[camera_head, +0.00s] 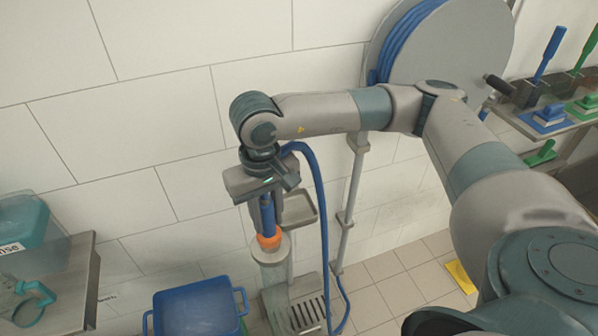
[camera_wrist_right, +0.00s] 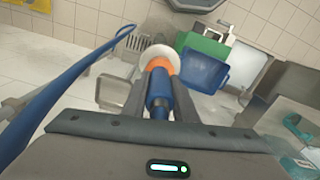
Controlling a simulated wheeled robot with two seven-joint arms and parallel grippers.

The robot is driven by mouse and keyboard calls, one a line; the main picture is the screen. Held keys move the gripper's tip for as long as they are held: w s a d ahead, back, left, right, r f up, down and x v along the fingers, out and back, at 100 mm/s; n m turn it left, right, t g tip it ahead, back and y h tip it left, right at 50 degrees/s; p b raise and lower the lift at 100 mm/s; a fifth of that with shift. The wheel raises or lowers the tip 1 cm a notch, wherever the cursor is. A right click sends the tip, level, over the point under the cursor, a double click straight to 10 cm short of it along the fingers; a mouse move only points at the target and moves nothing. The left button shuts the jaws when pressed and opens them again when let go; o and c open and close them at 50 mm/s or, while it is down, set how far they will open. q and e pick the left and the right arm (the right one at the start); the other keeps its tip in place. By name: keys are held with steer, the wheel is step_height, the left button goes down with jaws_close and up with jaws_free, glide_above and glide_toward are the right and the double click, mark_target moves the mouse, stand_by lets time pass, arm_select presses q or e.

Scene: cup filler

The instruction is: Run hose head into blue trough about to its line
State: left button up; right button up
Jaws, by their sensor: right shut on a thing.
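My right gripper (camera_head: 266,208) is shut on the hose head (camera_head: 268,222), a blue body with an orange collar, which points downward. In the right wrist view the hose head (camera_wrist_right: 160,88) sits between both fingers, with a white round part beyond its orange collar. The blue hose (camera_head: 318,200) hangs from it to the floor. The blue trough (camera_head: 198,312) with side handles stands low, left of and below the hose head. In the right wrist view the trough (camera_wrist_right: 203,72) is ahead and to the right. Its inside line and any water cannot be made out. My left gripper is out of view.
A hose reel (camera_head: 440,45) is on the wall behind my right arm. A drain grate (camera_head: 308,313) lies right of the trough. A metal shelf (camera_head: 75,285) with teal containers stands at left. Brushes (camera_head: 548,55) stand on a rack at right.

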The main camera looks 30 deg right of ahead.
steer(key=w+d+f+m+p, duration=0.2)
steer(key=w+d+m, duration=0.3)
steer(key=w+d, duration=0.1)
steer(key=w+d+f+m+p, duration=0.2)
steer(key=w+d+m, duration=0.3)
steer(key=d, duration=0.4)
steer(key=shift+w+d+f+m+p, duration=0.25)
steer(key=shift+w+f+m+p, duration=0.15)
steer(key=shift+f+m, duration=0.25)
